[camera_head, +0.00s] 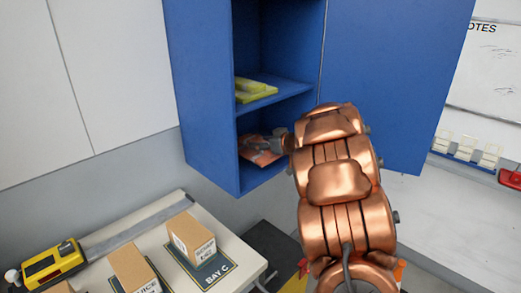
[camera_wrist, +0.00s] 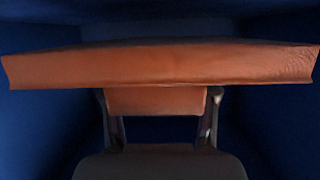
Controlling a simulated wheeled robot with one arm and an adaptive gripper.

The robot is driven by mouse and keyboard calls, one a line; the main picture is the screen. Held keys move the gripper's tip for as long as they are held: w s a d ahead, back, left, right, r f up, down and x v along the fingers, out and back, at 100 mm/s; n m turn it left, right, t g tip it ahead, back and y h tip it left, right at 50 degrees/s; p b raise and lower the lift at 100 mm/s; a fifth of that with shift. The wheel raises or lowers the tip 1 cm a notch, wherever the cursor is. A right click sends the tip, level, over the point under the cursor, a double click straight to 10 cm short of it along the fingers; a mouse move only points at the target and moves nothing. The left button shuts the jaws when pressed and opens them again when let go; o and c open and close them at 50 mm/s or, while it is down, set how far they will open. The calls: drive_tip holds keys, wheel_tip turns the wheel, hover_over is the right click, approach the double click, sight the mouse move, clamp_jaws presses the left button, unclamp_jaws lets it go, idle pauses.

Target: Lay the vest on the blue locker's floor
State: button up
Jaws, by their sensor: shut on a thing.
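The folded orange vest (camera_wrist: 160,64) spans the wrist view, with my gripper (camera_wrist: 160,118) shut on its near edge. In the head view the vest (camera_head: 258,156) is inside the lower compartment of the blue locker (camera_head: 225,150), just above or on its floor; I cannot tell whether it touches. My gripper (camera_head: 279,137) reaches in from the right, partly hidden by my copper arm. The locker door (camera_head: 400,80) stands open to the right. Dark blue walls surround the vest in the wrist view.
A yellow folded item (camera_head: 255,89) lies on the locker shelf (camera_head: 285,88) above the vest. Below left, a bench (camera_head: 180,265) carries cardboard boxes (camera_head: 191,240) and a yellow device (camera_head: 52,264). A whiteboard (camera_head: 490,70) hangs at the right.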

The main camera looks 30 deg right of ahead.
drive_tip(key=shift+w+f+p, duration=0.2)
drive_tip(key=shift+f+p, duration=0.15)
drive_tip(key=shift+f, duration=1)
drive_tip(key=shift+f, duration=0.15)
drive_tip(key=o, duration=1.3)
drive_tip(key=shift+c, duration=0.2)
drive_tip(key=b+v, duration=0.2)
drive_tip(key=v, duration=1)
drive_tip(key=shift+b, duration=0.3)
drive_tip(key=shift+a, duration=0.1)
